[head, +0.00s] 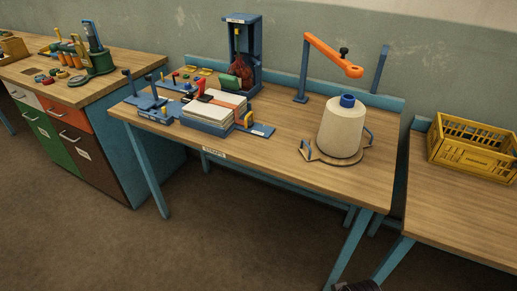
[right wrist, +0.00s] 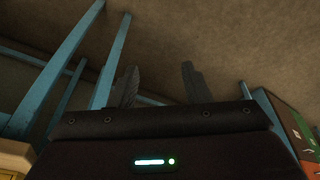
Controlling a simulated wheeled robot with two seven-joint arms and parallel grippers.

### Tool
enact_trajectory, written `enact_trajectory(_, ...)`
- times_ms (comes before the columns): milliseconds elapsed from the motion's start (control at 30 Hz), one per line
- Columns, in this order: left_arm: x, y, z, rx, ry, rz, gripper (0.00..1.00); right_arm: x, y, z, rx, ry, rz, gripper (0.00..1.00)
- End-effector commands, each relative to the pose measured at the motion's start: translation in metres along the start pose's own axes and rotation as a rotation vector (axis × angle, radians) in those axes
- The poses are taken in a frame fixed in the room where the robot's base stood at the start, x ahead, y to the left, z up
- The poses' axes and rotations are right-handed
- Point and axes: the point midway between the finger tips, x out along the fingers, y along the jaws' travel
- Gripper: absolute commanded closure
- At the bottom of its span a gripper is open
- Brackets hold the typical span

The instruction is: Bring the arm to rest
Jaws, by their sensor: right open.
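My right gripper (right wrist: 158,84) shows in the right wrist view with its two dark fingers spread apart and nothing between them. It is low, with brown floor and blue table legs beyond it. In the head view only a dark piece, probably of my right arm (head: 358,287), shows at the bottom edge, in front of the middle table and apart from it. My left gripper is in neither view.
The middle table (head: 290,150) holds a cream thread cone (head: 342,130), an orange swing arm (head: 333,55), a stack of white pieces (head: 212,112) and a blue stand (head: 240,50). A yellow crate (head: 472,150) stands on the right table. The floor in front is clear.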

Motion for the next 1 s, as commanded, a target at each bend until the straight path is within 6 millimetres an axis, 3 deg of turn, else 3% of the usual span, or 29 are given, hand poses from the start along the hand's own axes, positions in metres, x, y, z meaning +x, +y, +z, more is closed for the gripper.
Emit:
enact_trajectory(167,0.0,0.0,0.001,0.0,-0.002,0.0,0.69,0.075,-0.004,0.028,-0.005,-0.036,-0.005,0.57)
enact_trajectory(267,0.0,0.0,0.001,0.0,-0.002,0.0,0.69,0.129,-0.006,0.059,-0.009,-0.059,-0.008,0.57)
enact_trajectory(400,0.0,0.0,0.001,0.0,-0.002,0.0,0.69,0.196,-0.009,0.117,-0.015,-0.093,-0.012,0.57)
enact_trajectory(500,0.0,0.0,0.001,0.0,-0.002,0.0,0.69,0.234,-0.011,0.165,-0.021,-0.115,-0.015,0.57)
enact_trajectory(633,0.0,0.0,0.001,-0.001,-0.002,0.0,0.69,0.267,-0.013,0.231,-0.028,-0.142,-0.017,0.57)
enact_trajectory(800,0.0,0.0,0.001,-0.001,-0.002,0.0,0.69,0.284,-0.013,0.295,-0.035,-0.166,-0.019,0.57)
enact_trajectory(1000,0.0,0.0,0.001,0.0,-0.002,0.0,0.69,0.287,-0.012,0.324,-0.038,-0.174,-0.02,0.57)
